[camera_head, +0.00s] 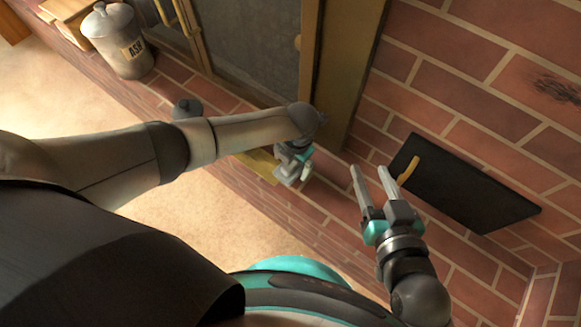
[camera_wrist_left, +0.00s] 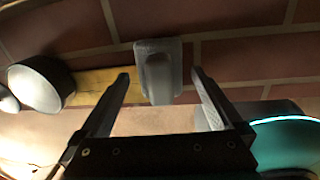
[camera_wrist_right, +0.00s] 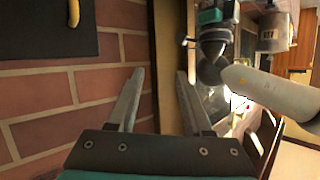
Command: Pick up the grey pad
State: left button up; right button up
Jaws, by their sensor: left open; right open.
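A small grey pad-like piece (camera_wrist_left: 158,72) with a squarish plate and a raised rounded block sits against the brick in the left wrist view. It lies between and just beyond my left fingertips (camera_wrist_left: 160,77), with visible gaps on both sides. My left gripper is open and empty. In the head view my left gripper (camera_head: 293,166) is low over the brick ledge, partly hidden by its own arm, and the grey piece cannot be told apart from it there. My right gripper (camera_head: 369,170) is open and empty over the brick, beside a black panel; its fingertips also show in the right wrist view (camera_wrist_right: 160,75).
The black panel (camera_head: 470,190) with a yellow handle (camera_head: 408,169) is right of my right gripper. A canister labelled ASH (camera_head: 122,50) stands at the upper left. A yellowish board (camera_wrist_left: 98,84) and a dark round object (camera_wrist_left: 40,84) are left of the grey piece.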

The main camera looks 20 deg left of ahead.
pick_arm(q)
jog(key=shift+f, duration=0.4)
jog(key=c, duration=1.3)
